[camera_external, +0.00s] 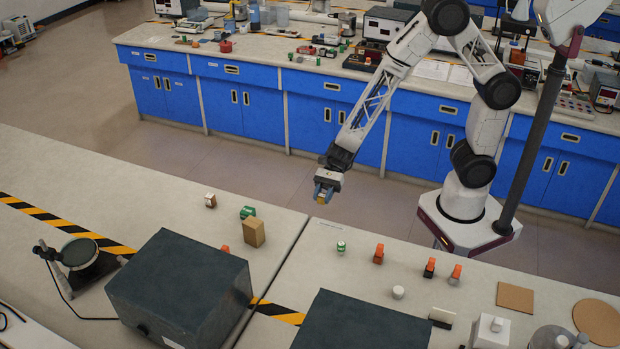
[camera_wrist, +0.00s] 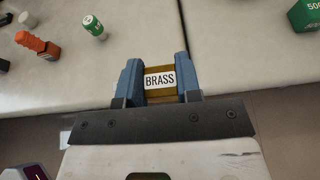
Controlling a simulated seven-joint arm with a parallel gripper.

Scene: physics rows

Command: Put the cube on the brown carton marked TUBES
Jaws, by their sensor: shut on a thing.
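My gripper (camera_external: 326,190) is shut on a brass-coloured cube (camera_external: 321,200), held in the air near the far edge of the bench. In the wrist view the cube (camera_wrist: 160,84), with a white label reading BRASS, sits between the two blue fingers of my gripper (camera_wrist: 158,75). A plain brown upright carton (camera_external: 254,233) stands on the bench, left of and nearer the camera than my gripper. No TUBES marking is readable on it, and it is outside the wrist view.
A green box (camera_external: 248,212) stands just behind the carton, and a small brown-and-white block (camera_external: 210,200) left of it. A large dark case (camera_external: 182,284) stands in front. A green-and-white can (camera_external: 341,247) and orange-topped items (camera_external: 378,254) stand to the right.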

